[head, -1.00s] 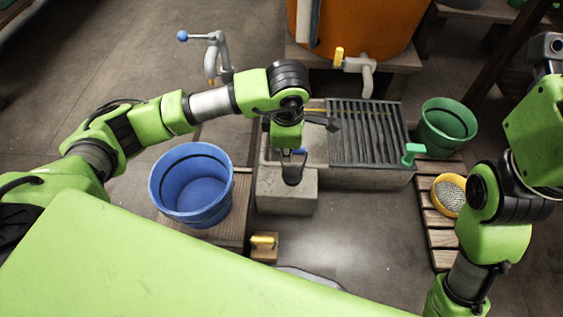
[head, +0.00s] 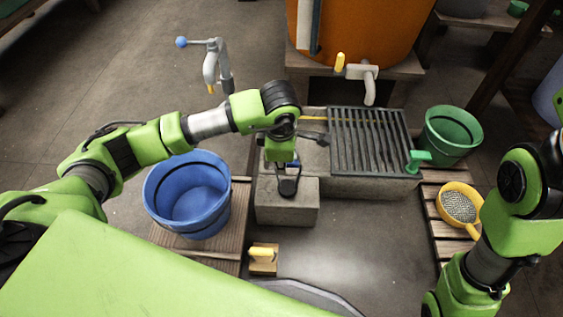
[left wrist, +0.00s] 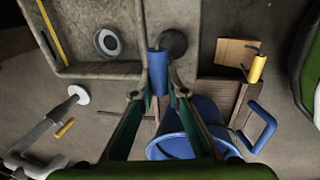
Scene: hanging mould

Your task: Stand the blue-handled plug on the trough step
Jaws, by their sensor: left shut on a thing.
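The trough step (head: 268,213) is the grey concrete block at the near left of the trough (head: 372,186) in the head view. My left gripper (head: 288,188) is low over the step's top. In the left wrist view, my left gripper (left wrist: 156,92) is shut on the blue handle (left wrist: 158,72) of the plug. The plug's dark round end (left wrist: 174,43) shows beyond the handle, against the step's grey top. I cannot tell whether it touches the step. The head view mostly hides the plug behind the gripper. My right arm is at the right; its gripper is out of frame.
A blue bucket (head: 190,195) stands left of the step. A yellow-handled plug (head: 262,253) sits on a wooden block in front. A slatted grate (head: 370,142) covers the trough's right part. A drain ring (left wrist: 107,43) shows in the trough. A green bucket (head: 450,135) stands right.

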